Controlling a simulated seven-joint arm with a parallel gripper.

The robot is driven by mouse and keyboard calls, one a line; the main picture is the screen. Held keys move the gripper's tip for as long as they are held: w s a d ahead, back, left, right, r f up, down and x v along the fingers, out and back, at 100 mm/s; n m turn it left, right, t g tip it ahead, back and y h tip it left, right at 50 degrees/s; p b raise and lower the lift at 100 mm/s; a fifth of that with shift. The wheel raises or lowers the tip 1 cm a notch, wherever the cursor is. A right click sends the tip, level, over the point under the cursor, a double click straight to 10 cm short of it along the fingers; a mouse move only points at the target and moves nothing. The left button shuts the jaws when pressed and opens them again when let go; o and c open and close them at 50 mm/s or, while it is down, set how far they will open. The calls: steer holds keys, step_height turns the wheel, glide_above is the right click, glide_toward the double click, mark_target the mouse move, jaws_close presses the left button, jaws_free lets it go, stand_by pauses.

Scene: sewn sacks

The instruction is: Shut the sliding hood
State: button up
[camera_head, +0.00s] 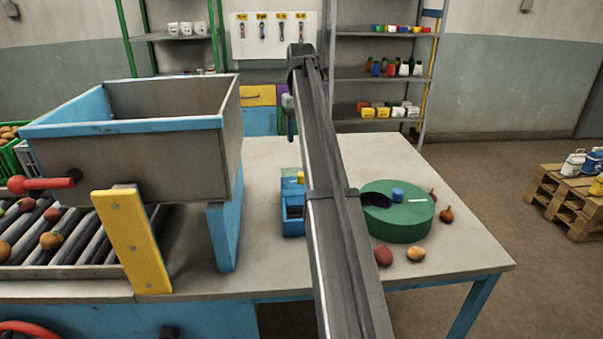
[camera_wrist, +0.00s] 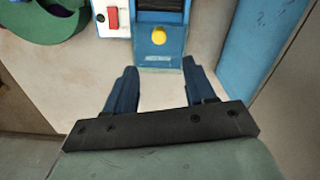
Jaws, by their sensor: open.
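A small blue box with the sliding hood stands on the table; the box (camera_head: 293,222) shows left of my arm in the head view. The hood carries a yellow knob (camera_head: 300,178), and it also shows in the wrist view as a blue block (camera_wrist: 157,52) with the yellow knob on top. A dark opening (camera_wrist: 158,19) shows beside the hood, so the box is not fully covered. My gripper (camera_wrist: 160,78) is open and empty, its two dark blue fingers apart, just short of the hood. In the head view my gripper (camera_head: 290,125) is behind the box and partly hidden by my arm.
A white panel with a red button (camera_wrist: 113,19) adjoins the box. A green round drum (camera_head: 400,222) stands to the right with loose produce near it. A large grey bin (camera_head: 180,150) on blue legs stands to the left. Bare table (camera_head: 265,165) lies behind the box.

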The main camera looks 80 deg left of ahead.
mark_target(301, 174)
step_height(301, 174, down, 14)
steer(key=shift+w+r, duration=0.1)
steer(key=shift+r, duration=0.15)
stand_by(0.3)
jaws_close()
stand_by(0.5)
